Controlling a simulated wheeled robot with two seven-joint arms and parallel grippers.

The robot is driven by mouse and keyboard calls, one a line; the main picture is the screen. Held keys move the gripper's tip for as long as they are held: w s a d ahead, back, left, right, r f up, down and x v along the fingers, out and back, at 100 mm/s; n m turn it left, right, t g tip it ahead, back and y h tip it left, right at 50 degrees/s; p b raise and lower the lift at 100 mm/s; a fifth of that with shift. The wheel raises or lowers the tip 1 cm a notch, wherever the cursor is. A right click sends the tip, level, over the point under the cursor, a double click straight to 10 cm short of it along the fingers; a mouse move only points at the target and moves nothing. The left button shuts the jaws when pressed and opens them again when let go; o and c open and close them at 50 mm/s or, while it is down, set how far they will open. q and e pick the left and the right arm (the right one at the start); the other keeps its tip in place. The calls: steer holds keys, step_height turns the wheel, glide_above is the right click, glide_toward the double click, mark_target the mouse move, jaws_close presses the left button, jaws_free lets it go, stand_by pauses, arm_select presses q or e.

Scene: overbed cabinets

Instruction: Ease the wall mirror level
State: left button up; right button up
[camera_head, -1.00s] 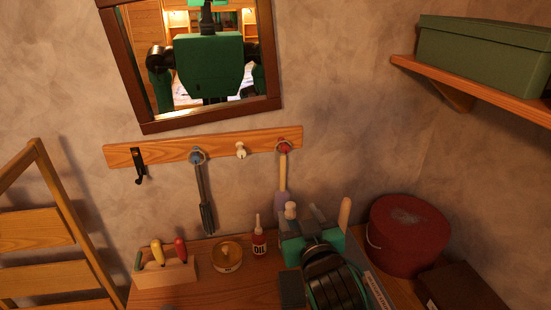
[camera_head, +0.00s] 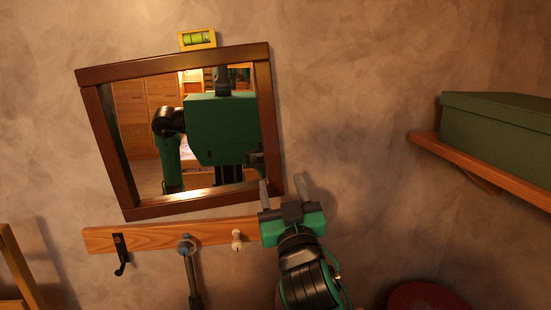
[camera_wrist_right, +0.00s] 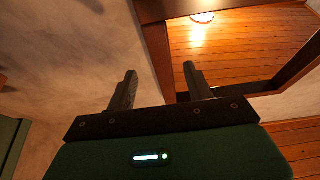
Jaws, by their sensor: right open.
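The wall mirror (camera_head: 262,105) has a dark wooden frame and hangs tilted, its right side higher in the head view. A small yellow spirit level (camera_head: 197,39) with a green vial sits at its top edge. My right gripper (camera_head: 281,187) is open and empty at the mirror's lower right corner, one finger on each side of the corner in the picture. In the right wrist view, the mirror frame (camera_wrist_right: 155,40) shows between and beyond the fingers (camera_wrist_right: 160,70); I cannot tell whether they touch. My left gripper is not in view.
A wooden peg rail (camera_head: 150,238) runs just below the mirror, with a black hook (camera_head: 121,255), a hanging tool (camera_head: 192,275) and a pale peg (camera_head: 237,240). At right, a shelf (camera_head: 485,175) holds a green box (camera_head: 500,130). The wall between is bare.

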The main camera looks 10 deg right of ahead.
mark_target(274, 163)
steer(key=p+x, duration=0.1)
steer(key=x, duration=0.4)
steer(key=shift+w+r+p, duration=0.2)
steer(key=shift+w+p, duration=0.15)
steer(key=shift+p, duration=0.05)
steer(key=shift+w, duration=0.25)
steer(key=shift+w+r, duration=0.1)
steer(key=c, duration=1.1)
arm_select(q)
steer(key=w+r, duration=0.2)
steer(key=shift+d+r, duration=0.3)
arm_select(e)
jaws_close()
